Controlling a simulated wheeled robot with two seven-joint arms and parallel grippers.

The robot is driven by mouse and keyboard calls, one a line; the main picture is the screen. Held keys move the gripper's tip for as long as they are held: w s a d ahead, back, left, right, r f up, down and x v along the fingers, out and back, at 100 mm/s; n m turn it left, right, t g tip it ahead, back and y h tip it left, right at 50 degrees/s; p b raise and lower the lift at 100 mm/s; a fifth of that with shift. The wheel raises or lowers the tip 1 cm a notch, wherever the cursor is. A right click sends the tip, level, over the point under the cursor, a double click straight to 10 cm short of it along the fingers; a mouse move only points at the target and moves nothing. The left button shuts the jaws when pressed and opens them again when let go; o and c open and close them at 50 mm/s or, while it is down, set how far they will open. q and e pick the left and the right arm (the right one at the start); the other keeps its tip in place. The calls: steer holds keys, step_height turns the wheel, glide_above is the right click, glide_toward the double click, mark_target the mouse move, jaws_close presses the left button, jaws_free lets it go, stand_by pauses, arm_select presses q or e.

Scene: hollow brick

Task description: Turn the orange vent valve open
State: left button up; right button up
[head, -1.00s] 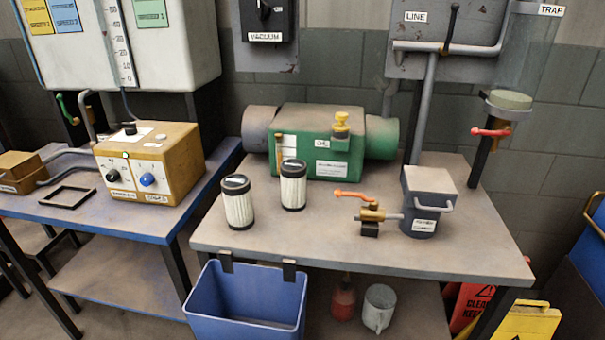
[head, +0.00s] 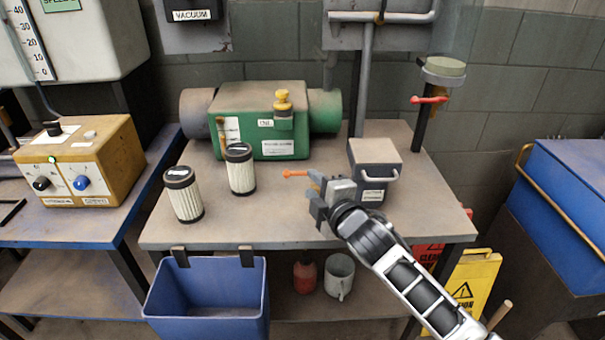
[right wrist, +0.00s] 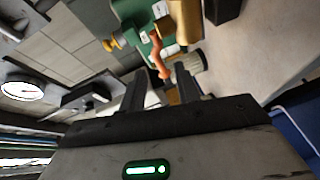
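The orange vent valve (head: 295,173) shows in the head view as an orange lever pointing left on the bench, beside the grey box with a handle (head: 374,168). Its brass body is mostly hidden behind my right gripper (head: 318,192). In the right wrist view the orange lever (right wrist: 158,55) hangs from the brass body (right wrist: 183,20), just beyond and roughly between the fingertips. My right gripper (right wrist: 160,72) is open with nothing between its fingers; I cannot tell whether a finger touches the lever. My left gripper is not in view.
Two white filters with black caps (head: 240,170) stand left of the valve. The green pump (head: 262,120) lies behind. A red-handled valve (head: 429,99) is at the back right. A blue bin (head: 208,295) hangs from the bench's front edge. The bench front is clear.

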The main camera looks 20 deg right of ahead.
mark_target(304, 176)
steer(key=w, duration=0.4)
steer(key=w+a+f, duration=0.1)
steer(key=w, duration=0.1)
steer(key=shift+c, duration=0.3)
